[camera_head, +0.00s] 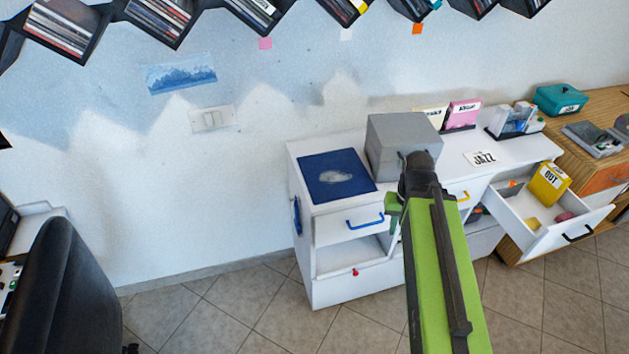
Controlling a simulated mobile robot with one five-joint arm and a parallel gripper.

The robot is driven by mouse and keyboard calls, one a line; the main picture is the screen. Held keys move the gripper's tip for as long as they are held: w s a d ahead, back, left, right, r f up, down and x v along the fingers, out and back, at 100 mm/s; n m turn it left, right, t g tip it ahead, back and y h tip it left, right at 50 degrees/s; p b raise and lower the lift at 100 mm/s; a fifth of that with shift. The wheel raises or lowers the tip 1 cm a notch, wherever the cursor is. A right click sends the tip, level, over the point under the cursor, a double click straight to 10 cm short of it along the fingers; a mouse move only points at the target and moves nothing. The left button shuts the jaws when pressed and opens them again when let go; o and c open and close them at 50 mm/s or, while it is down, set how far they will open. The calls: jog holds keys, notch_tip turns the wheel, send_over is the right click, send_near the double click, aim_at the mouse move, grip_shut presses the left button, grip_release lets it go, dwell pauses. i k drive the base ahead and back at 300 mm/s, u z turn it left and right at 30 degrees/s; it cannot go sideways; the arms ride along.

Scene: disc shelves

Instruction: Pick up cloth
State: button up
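A blue square (337,176) with a whitish smudged patch lies flat on the left end of the white cabinet top. A small dark blue thing (297,216), perhaps a hanging cloth, is on the cabinet's left side; it is too small to be sure. My green arm reaches up from the bottom. Its dark end, my gripper (417,165), appears in front of the grey box, to the right of the blue square and apart from it. Its fingers are not clear, so I cannot tell if it is open.
A grey box (395,143) stands on the white cabinet (400,210). A pulled-out drawer (545,233) at the right holds a yellow "OUT" box (548,184). A black chair (66,285) is at the left. Tiled floor (215,310) is clear between them. Disc shelves line the top.

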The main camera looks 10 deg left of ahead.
aim_at(533, 223)
jog(key=u, duration=0.15)
jog(key=k, duration=1.05)
jog(key=z, duration=1.25)
jog(key=i, duration=1.7)
jog(key=z, duration=1.05)
jog(key=k, duration=0.15)
jog(key=u, duration=3.2)
jog(key=k, duration=0.25)
jog(key=z, duration=0.2)
